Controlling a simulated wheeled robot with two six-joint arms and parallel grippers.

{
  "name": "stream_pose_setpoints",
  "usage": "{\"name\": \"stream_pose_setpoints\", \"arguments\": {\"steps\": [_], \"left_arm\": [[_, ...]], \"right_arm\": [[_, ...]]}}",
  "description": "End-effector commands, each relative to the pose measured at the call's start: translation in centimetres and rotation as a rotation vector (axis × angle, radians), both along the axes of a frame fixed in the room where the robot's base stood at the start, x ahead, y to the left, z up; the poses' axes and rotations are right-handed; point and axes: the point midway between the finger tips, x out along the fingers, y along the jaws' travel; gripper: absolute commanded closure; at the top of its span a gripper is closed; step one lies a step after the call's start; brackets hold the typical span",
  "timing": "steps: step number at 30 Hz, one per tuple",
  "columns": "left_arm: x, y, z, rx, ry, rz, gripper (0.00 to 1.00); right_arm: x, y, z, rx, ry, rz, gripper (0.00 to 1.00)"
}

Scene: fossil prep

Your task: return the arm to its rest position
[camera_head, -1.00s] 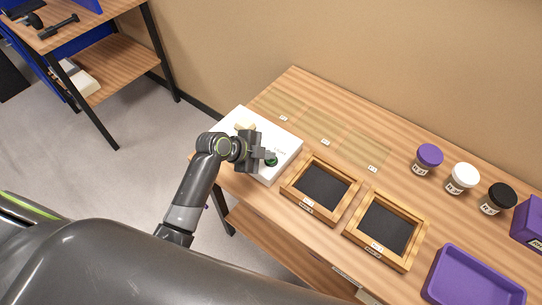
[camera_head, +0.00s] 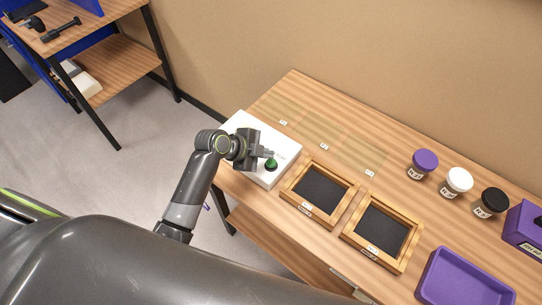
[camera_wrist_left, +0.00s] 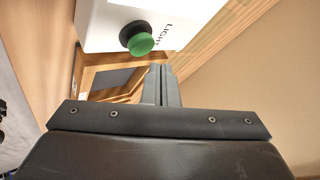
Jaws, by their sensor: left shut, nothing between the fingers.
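My left arm comes in from the lower left in the head view. My left gripper (camera_head: 268,153) is shut and empty, over the white box (camera_head: 284,143) at the left end of the table. The green button (camera_head: 271,165) on that box shows just below the fingertips. In the left wrist view the shut fingers (camera_wrist_left: 161,84) point toward the white box (camera_wrist_left: 190,14), with the green button (camera_wrist_left: 141,43) on its black base beyond them. The fingers look apart from the button. My right gripper is not in view.
Two wooden frames with dark insets (camera_head: 319,188) (camera_head: 381,230) lie right of the box. Jars with purple (camera_head: 425,158), white (camera_head: 460,180) and black (camera_head: 494,200) lids stand further right, near a purple tray (camera_head: 466,280). Translucent mats (camera_head: 325,133) lie along the back.

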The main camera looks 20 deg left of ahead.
Motion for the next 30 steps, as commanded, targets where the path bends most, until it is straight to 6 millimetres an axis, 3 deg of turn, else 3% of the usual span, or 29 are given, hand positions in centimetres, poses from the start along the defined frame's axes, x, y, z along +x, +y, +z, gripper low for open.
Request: {"name": "stream_pose_setpoints", "arguments": {"steps": [1, 6, 23, 26, 30], "left_arm": [[0.0, 0.0, 1.1, -0.001, -0.002, 0.0, 1.0], [0.1, -0.1, 2.4, -0.003, -0.004, 0.0, 1.0], [0.0, 0.0, 2.3, -0.005, -0.001, 0.007, 1.0], [-1.3, 0.6, 1.8, -0.009, 0.038, 0.055, 1.0], [-5.4, 2.7, 0.8, -0.02, 0.163, 0.233, 1.0]], "right_arm": [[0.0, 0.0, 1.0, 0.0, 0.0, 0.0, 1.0], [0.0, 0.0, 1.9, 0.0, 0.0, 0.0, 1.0], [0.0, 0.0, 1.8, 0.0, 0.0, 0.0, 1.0], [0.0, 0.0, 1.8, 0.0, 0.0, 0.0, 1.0], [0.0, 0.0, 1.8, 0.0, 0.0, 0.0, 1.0]]}}
